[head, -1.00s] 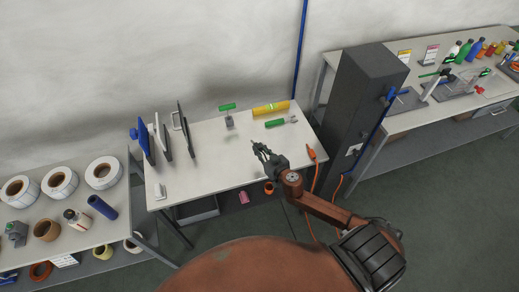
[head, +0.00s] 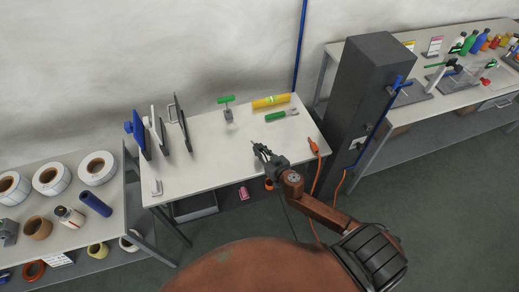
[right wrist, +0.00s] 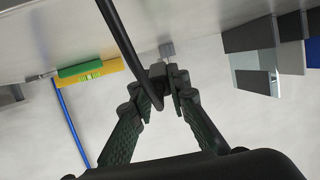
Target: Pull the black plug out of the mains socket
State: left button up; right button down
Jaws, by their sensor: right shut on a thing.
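My right gripper (head: 258,148) is above the front right part of the pale table. In the right wrist view its fingers (right wrist: 166,82) are shut on the black plug (right wrist: 157,73), with the black cable (right wrist: 122,35) running past the fingers. The plug is too small to make out in the head view. No socket shows around the plug, though its front is partly hidden by the fingers. A small pale plate on the dark column (head: 357,145) may be the mains socket; I cannot tell. My left gripper is out of view.
A dark column (head: 365,80) rises to the right.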

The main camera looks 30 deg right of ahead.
jog(key=shift+f+b, duration=1.4)
jog(key=shift+f, duration=0.45)
jog(key=c, duration=1.8)
grip_release()
jog(key=shift+o, duration=0.2)
jog(key=v, duration=1.2)
jog(key=shift+d, duration=0.1)
